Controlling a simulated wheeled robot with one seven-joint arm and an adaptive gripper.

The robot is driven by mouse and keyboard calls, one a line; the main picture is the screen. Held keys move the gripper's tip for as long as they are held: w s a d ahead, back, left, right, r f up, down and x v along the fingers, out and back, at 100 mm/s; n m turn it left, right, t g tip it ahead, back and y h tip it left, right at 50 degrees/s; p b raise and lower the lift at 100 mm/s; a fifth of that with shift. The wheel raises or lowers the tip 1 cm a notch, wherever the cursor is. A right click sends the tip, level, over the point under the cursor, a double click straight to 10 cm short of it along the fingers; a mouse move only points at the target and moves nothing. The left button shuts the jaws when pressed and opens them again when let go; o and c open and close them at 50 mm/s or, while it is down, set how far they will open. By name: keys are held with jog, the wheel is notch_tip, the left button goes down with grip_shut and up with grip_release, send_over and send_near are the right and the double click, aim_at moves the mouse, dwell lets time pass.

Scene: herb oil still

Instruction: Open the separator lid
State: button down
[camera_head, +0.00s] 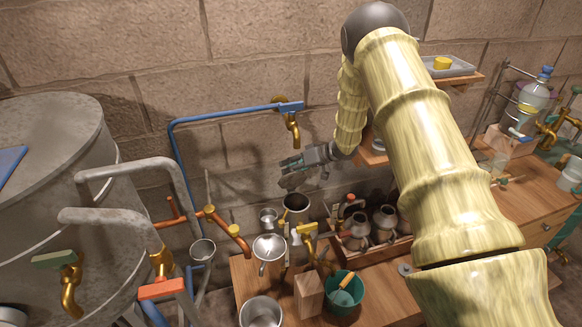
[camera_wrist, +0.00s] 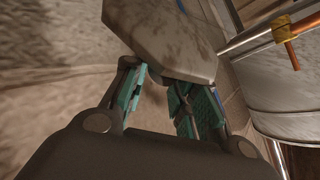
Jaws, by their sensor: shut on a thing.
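My gripper (camera_head: 292,164) is in the air near the back wall, below the brass wall tap. Its teal-padded fingers show in the wrist view (camera_wrist: 165,88), apart from each other with a flat grey plate (camera_wrist: 165,38) at their tips. The plate looks like the separator lid; the grip point is partly hidden. In the head view a small grey piece of it (camera_head: 293,181) shows under the fingers. Below stands an open dark-mouthed vessel (camera_head: 296,202), probably the separator, its opening uncovered. I cannot tell whether the plate is still joined to it.
A brass wall tap (camera_head: 291,128) and blue pipe (camera_head: 225,115) are close behind the gripper. Metal funnel (camera_head: 269,247), teal bucket (camera_head: 343,297), wooden block (camera_head: 309,294) and a crate of metal jugs (camera_head: 370,228) crowd the bench. A large grey still (camera_head: 50,150) stands at left.

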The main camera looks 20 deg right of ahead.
jog(key=shift+s+a+f, duration=0.2)
jog(key=shift+s+f, duration=0.05)
jog(key=shift+f, duration=0.45)
jog(key=c, duration=1.2)
grip_release()
jog(key=shift+w+f, duration=0.15)
jog(key=shift+w, duration=0.15)
jog(key=shift+d, duration=0.1)
jog(key=shift+r, duration=0.25)
jog(key=shift+s+d+r+p, duration=0.55)
jog(key=shift+d+r+p, duration=0.75)
jog(key=shift+d+r, duration=0.1)
jog(key=shift+s+d+r+p, duration=0.55)
jog(key=shift+d+r+p, duration=0.7)
jog(key=shift+d+r, duration=0.15)
jog(key=shift+s+d+r+p, duration=0.55)
jog(key=shift+d+r+p, duration=0.75)
jog(key=shift+d, duration=0.1)
